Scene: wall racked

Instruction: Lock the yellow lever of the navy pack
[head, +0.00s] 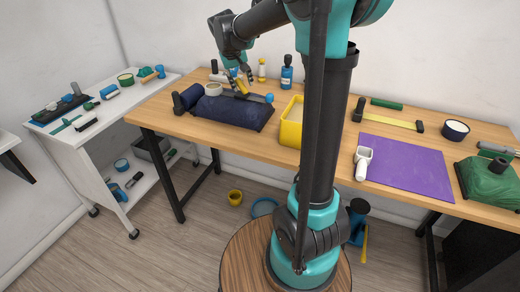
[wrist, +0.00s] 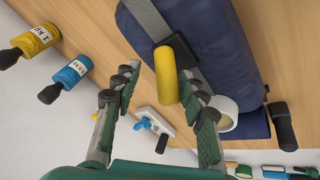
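The navy pack (head: 228,110) lies on the wooden table, left of the middle in the head view. It fills the upper right of the wrist view (wrist: 222,50), with a grey strap (wrist: 148,18) across it. The yellow lever (head: 241,86) stands out from a dark buckle on the strap. In the wrist view the lever (wrist: 166,75) appears between my fingertips, nearer the right one. My gripper (head: 238,74) is open above the pack's back edge, its fingers (wrist: 158,76) spread either side of the lever. I cannot tell whether a finger touches it.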

